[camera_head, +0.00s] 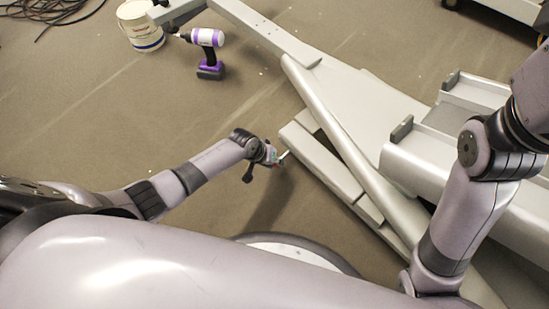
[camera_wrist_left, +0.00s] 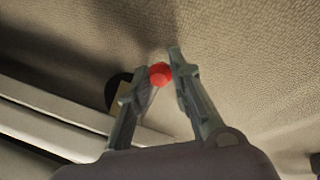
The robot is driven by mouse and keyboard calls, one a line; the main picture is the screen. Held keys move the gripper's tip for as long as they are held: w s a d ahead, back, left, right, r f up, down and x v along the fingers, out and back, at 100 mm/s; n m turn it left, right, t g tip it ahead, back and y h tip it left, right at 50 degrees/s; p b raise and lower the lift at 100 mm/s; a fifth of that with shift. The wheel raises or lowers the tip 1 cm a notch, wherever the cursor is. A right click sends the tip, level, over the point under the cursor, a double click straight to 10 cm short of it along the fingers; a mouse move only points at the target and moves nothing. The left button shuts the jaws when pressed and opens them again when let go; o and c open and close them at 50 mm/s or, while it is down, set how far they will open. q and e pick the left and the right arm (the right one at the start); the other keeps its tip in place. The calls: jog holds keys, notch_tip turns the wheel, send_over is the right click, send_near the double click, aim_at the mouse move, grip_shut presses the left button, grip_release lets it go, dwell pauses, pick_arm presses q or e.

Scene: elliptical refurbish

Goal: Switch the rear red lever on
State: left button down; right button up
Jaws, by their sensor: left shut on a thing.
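The red lever shows as a red knob (camera_wrist_left: 160,74) in the left wrist view. My left gripper (camera_wrist_left: 161,78) is shut on it, with the knob between the two fingertips. In the head view my left gripper (camera_head: 282,160) is at the near left end of the white elliptical frame (camera_head: 325,165). The lever is too small and too covered there to tell its tilt. A dark round part (camera_wrist_left: 117,92) is just left of the fingers in the wrist view. My right arm comes in at the right of the head view, but its gripper is out of view.
A purple and white power drill (camera_head: 208,52) stands on the floor at the upper left. A white bucket (camera_head: 141,26) and dark cables (camera_head: 42,10) are behind it. The white elliptical machine fills the right side. The brown floor (camera_head: 90,120) on the left is clear.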

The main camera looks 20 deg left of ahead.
pick_arm(q)
jog(key=shift+f+t+h+b, duration=0.35)
jog(key=shift+f+t+h, duration=0.05)
jog(key=shift+f+t, duration=0.2)
jog(key=c, duration=1.4)
grip_release()
jog(key=v, duration=1.2)
